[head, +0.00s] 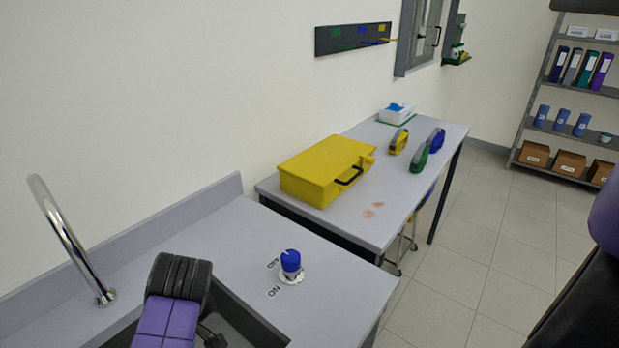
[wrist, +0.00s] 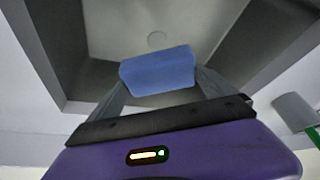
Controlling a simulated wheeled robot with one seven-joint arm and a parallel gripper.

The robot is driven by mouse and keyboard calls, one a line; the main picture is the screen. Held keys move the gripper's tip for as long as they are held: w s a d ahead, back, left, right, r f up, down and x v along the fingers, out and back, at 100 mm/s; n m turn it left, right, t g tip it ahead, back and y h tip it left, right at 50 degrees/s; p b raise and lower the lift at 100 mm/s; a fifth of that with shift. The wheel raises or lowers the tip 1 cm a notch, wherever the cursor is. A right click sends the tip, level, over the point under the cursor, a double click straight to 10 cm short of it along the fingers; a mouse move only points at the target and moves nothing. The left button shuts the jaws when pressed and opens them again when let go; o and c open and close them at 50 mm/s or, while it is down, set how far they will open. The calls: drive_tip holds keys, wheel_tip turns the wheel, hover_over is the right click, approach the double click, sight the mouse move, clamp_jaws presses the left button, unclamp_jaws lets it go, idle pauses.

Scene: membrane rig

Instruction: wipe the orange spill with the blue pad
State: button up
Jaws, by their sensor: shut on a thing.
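The blue pad (wrist: 158,72) is a block held between the two fingers of my gripper (wrist: 160,84) in the wrist view. My gripper is shut on it, above the grey sink basin with its round drain (wrist: 157,40). In the head view my arm reaches down into the sink, and the pad and fingers are hidden. The orange spill (head: 373,210) shows as small pale orange patches on the grey table (head: 340,226), near its front edge, well away from my gripper.
A chrome tap (head: 62,232) and a blue knob (head: 290,263) marked ON and OFF flank the sink. On the table are a yellow case (head: 322,172), a white box (head: 397,113) and yellow, green and blue hand-sized items. Open floor (head: 470,240) lies right of the table.

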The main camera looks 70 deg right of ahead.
wheel_tip(320, 180, up, 13)
drive_tip(key=w+d+p, duration=0.1)
drive_tip(key=p, duration=0.8)
drive_tip(key=shift+w+d+f+p, duration=0.2)
drive_tip(key=shift+w+d+p, duration=0.05)
drive_tip(key=shift+d+p, duration=0.05)
